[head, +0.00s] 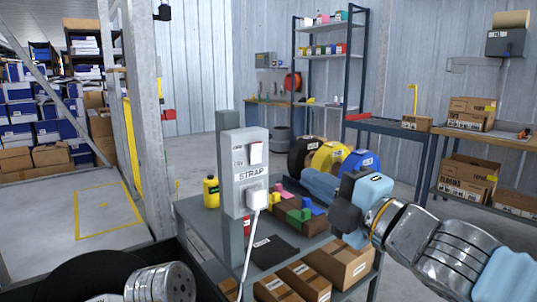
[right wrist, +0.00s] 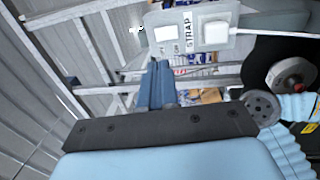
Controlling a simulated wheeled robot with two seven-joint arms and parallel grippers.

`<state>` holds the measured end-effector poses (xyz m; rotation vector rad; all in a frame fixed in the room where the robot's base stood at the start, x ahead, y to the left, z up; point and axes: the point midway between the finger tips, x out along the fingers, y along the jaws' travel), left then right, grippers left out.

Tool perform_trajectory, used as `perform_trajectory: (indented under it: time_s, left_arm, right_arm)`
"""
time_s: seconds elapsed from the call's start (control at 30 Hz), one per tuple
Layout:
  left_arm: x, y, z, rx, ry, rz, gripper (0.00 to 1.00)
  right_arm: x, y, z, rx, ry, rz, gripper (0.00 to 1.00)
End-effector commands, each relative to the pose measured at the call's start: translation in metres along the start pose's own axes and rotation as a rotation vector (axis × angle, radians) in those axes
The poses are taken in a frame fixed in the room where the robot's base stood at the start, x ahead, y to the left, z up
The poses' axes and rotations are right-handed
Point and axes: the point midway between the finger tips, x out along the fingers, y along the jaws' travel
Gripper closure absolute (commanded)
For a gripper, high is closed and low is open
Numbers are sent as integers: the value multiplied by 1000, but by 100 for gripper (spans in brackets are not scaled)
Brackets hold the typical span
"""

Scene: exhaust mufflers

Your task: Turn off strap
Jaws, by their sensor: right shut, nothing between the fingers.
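A grey switch box labelled STRAP (head: 244,172) is fixed to a grey post. It carries a white rocker switch (head: 255,153) at upper right and a white plug (head: 256,198) with a cord below the label. I cannot tell which way the rocker is set. My right gripper (head: 306,177) is shut and empty, to the right of the box and apart from it. In the right wrist view its blue fingers (right wrist: 156,70) point toward the box, with the rocker switch (right wrist: 166,33) and plug (right wrist: 216,33) above the tips. My left gripper is out of view.
A grey cart (head: 196,214) behind the box holds coloured tape rolls (head: 327,157), small blocks and a yellow bottle (head: 211,192). Cardboard boxes (head: 306,281) sit on its lower shelf. The plug's cord (head: 248,245) hangs down before the cart. Space between gripper and box looks clear.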

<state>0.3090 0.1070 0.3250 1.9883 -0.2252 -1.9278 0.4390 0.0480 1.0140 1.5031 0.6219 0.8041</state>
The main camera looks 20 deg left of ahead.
Motion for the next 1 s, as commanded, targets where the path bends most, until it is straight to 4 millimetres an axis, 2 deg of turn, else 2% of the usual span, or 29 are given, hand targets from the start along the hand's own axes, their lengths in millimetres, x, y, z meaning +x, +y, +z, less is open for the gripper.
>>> perform_trajectory:
  time_s: [0.4, 0.6, 0.8, 1.0]
  left_arm:
    - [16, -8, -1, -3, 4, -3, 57]
    - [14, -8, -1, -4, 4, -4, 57]
    - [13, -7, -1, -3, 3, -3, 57]
    - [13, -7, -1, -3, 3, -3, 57]
  right_arm:
    - [85, -3, -1, 5, 3, -1, 100]
    - [116, -1, -1, 3, 2, -1, 100]
    - [128, -1, 0, 2, 0, -1, 100]
    - [129, -1, 0, 2, 0, -1, 100]
